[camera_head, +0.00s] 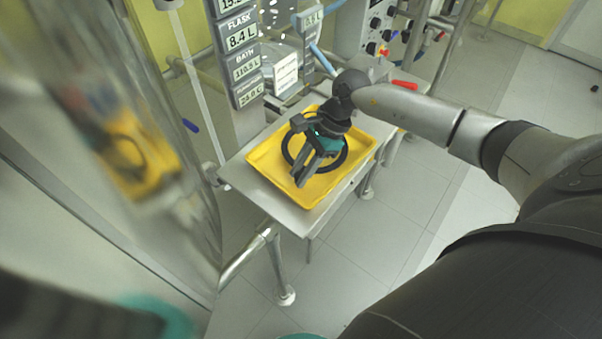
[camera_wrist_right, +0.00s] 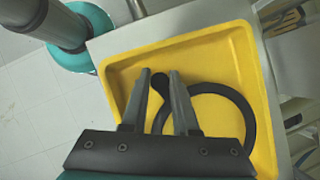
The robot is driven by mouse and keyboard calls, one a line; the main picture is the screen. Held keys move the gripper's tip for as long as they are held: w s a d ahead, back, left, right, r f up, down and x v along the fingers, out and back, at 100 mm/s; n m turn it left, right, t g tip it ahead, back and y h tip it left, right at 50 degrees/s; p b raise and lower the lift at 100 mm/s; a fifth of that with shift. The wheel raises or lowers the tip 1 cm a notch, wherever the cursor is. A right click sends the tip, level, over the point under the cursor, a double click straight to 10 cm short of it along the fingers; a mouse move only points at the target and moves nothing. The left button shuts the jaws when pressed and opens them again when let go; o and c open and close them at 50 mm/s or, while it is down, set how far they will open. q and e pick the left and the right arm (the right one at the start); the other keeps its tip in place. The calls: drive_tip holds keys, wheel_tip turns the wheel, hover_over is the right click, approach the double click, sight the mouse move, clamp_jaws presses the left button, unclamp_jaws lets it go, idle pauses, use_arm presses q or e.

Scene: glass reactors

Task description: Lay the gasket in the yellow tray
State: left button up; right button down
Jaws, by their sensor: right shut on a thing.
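The gasket is a black ring (camera_head: 285,149) with a small tab, and it is within the outline of the yellow tray (camera_head: 267,158). My right gripper (camera_head: 304,181) is over the tray and crosses the ring. In the right wrist view, the gasket (camera_wrist_right: 249,112) lies inside the walls of the tray (camera_wrist_right: 119,78). The fingers of my right gripper (camera_wrist_right: 159,78) are shut on its tab. Part of the ring is hidden behind the gripper. I cannot tell whether the ring touches the tray floor. My left gripper is not in view.
The tray stands on a small metal table (camera_head: 236,172) with little bare margin. Display panels (camera_head: 240,50) rise behind it. A blurred glass vessel (camera_head: 130,150) fills the left side. A red-handled item (camera_head: 405,85) lies behind my right arm.

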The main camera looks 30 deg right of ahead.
drive_tip(key=shift+f, duration=0.5)
drive_tip(key=shift+f, duration=0.15)
drive_tip(key=c, duration=0.7)
unclamp_jaws()
drive_tip(key=shift+r, duration=0.3)
drive_tip(key=v, duration=1.1)
drive_tip(key=shift+d+r+p, duration=0.2)
drive_tip(key=shift+r+p, duration=0.15)
